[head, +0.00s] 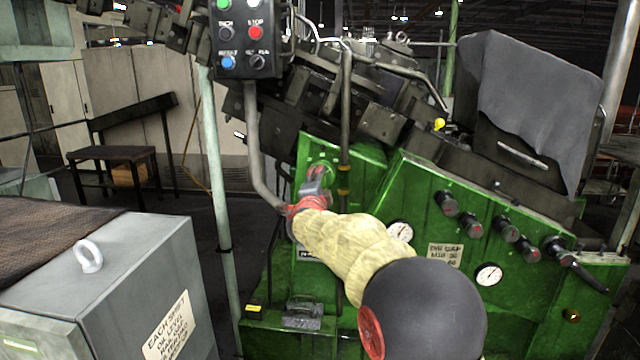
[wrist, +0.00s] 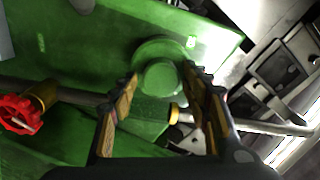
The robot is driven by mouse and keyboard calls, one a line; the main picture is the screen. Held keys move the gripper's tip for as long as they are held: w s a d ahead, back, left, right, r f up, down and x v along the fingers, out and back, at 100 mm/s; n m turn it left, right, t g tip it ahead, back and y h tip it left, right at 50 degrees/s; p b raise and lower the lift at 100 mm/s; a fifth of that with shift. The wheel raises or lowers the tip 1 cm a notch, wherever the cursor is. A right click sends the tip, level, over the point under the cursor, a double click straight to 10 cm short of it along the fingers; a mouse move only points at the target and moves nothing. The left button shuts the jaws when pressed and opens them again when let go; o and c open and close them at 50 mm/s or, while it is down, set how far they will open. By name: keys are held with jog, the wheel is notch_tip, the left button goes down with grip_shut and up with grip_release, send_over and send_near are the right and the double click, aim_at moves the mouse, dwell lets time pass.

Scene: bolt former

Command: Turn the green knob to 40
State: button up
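The green knob (wrist: 161,78) is a round green cap on a wider round green base, set on a green panel in the wrist view. No pointer or number on it can be read. My gripper (wrist: 159,76) is open, with one finger to the left and one to the right of the knob in that view. Small gaps show between the fingertips and the knob, and I cannot tell any contact. In the head view my gripper (head: 318,180) is at the machine's upper left green panel and hides much of the knob area.
A grey pipe (head: 345,130) runs upright just right of my gripper; its yellow collar (wrist: 174,113) shows near the right finger. A red handwheel (wrist: 20,114) is at the wrist view's left. A grey cabinet (head: 110,265) stands left.

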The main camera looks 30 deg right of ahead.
jog(key=shift+o, duration=0.3)
jog(key=v, duration=1.2)
